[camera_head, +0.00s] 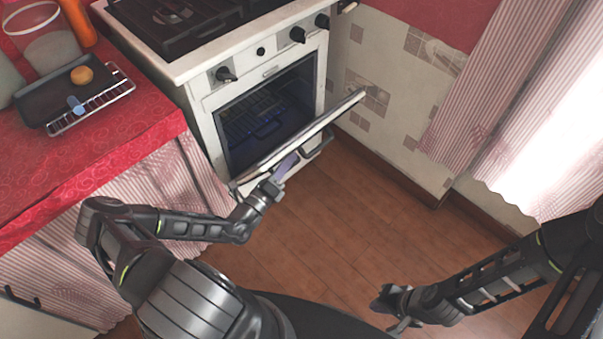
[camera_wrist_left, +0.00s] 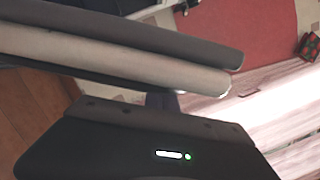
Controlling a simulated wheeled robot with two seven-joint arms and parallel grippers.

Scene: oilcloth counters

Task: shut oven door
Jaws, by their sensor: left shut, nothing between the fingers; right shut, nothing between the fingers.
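The white oven (camera_head: 265,75) stands at the top centre in the head view. Its door (camera_head: 335,112) is partly open, tilted outward, with the dark cavity and racks visible behind it. My left gripper (camera_head: 284,168) is shut and empty at the outer side of the door, close to its handle bar (camera_head: 316,150). I cannot tell whether it touches the door. My right gripper (camera_head: 388,306) is shut and empty, low over the floor, well away from the oven.
A red-topped counter (camera_head: 100,165) stands left of the oven, with a dark tray (camera_head: 60,98), a wire rack (camera_head: 95,108), an orange fruit (camera_head: 82,76) and a glass jar (camera_head: 40,40). Wooden floor (camera_head: 340,220) is clear before the oven. A tiled wall (camera_head: 385,125) and pink curtain (camera_head: 480,110) are right.

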